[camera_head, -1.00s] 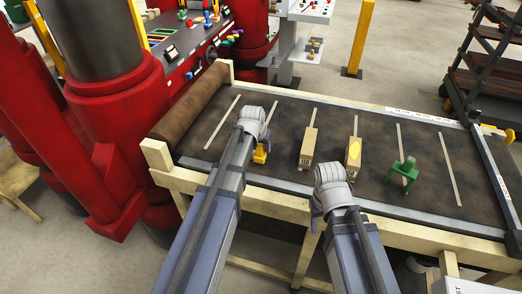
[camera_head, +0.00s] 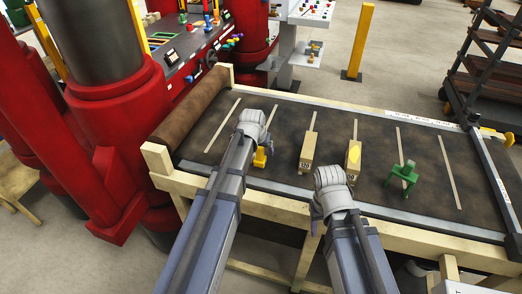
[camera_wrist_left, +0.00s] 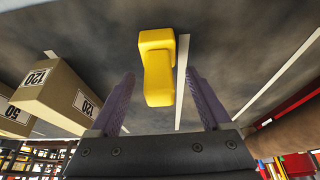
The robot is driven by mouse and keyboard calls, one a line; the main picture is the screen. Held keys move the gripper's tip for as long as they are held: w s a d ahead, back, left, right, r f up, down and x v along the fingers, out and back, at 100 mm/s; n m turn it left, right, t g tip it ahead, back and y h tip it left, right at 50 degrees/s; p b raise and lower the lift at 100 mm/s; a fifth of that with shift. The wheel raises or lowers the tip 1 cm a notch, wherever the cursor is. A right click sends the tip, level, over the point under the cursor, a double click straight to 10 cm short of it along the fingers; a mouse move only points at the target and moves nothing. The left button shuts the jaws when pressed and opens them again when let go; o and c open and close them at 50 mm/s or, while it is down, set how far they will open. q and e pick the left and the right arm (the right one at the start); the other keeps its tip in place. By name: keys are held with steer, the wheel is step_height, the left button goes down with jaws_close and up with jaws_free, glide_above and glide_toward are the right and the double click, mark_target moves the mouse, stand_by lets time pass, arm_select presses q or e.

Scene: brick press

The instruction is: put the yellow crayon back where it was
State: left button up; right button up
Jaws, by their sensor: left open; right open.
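No thing in view clearly looks like a crayon. A small blocky yellow object (camera_head: 260,157) is on the dark belt, just beyond my left arm. In the left wrist view the same yellow object (camera_wrist_left: 158,50) has a wider far end and a narrower near end. My left gripper (camera_wrist_left: 160,76) is open, with one finger on each side of its near end and gaps showing on both sides. In the head view the left fingertips are hidden behind the wrist. My right gripper (camera_head: 318,203) is open near the belt's front edge; its fingers are hard to make out.
A cardboard box (camera_head: 308,150) and a second box (camera_head: 353,165) with a yellow patch on top stand on the belt. A green clamp-like object (camera_head: 403,174) is to their right. A wooden-framed table (camera_head: 410,228) carries the belt, with red press columns (camera_head: 120,100) at left.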

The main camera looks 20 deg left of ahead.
arm_select(q)
steer(key=p+v, duration=1.1)
steer(key=v, duration=0.1)
steer(key=s+d+m+g, duration=0.1)
steer(key=s+d+g, duration=0.1)
steer(key=s+d, duration=0.4)
steer(key=s+d+f+m+g+y, duration=0.1)
steer(key=s+d, duration=0.6)
steer(key=s, duration=0.7)
steer(key=shift+s+d+f+m+g, duration=0.3)
steer(key=shift+m+g, duration=0.3)
steer(key=shift+g, duration=0.3)
arm_select(e)
step_height(320, 180, up, 11)
